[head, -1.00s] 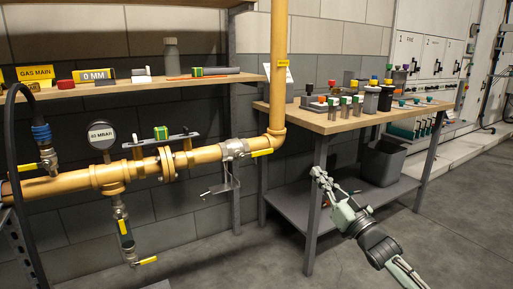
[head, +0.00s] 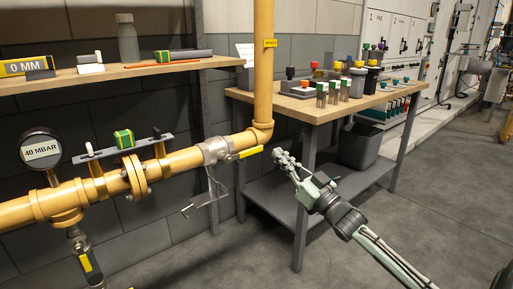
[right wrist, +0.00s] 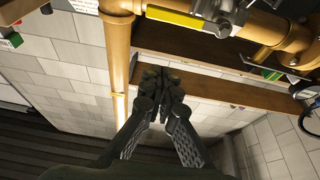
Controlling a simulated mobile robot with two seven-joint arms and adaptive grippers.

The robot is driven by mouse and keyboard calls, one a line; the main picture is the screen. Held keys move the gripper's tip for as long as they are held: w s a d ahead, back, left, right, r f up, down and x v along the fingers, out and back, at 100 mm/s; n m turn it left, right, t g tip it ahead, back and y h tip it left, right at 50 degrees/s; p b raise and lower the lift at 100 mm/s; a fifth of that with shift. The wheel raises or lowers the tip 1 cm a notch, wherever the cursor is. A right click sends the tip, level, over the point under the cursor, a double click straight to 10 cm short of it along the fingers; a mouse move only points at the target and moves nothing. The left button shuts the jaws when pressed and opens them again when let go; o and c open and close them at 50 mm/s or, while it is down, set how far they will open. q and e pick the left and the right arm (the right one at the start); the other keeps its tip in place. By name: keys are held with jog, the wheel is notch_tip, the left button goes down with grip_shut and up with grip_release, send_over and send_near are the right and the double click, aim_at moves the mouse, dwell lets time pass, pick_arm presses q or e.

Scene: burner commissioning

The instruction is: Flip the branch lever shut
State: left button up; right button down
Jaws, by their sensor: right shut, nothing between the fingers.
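A yellow lever (head: 249,152) sticks out to the right from a metal valve (head: 215,150) on the yellow gas pipe, just left of the vertical pipe. In the right wrist view the yellow lever (right wrist: 187,19) lies along the pipe, above my fingertips. My right gripper (head: 277,154) is shut and empty, its tips just right of the lever's end in the head view. In the right wrist view the fingertips (right wrist: 160,76) are together, apart from the lever. A second valve (head: 85,262) with a yellow mark hangs on a lower drop pipe. My left gripper is out of view.
A vertical yellow pipe (head: 263,70) rises beside the valve. A thin bracket (head: 203,203) hangs below it. A workbench (head: 330,104) with several coloured parts stands behind my right gripper, a grey bin (head: 360,147) under it. A round gauge (head: 40,149) sits at left.

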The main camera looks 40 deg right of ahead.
notch_tip(320, 180, up, 4)
send_over(258, 148)
jog(key=s+a, duration=0.1)
jog(key=s, duration=0.1)
notch_tip(258, 148, down, 4)
jog(key=shift+w+f, duration=0.15)
jog(key=shift+f, duration=0.2)
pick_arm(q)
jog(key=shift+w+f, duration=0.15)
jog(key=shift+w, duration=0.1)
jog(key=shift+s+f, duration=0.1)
pick_arm(e)
jog(key=shift+f, duration=0.1)
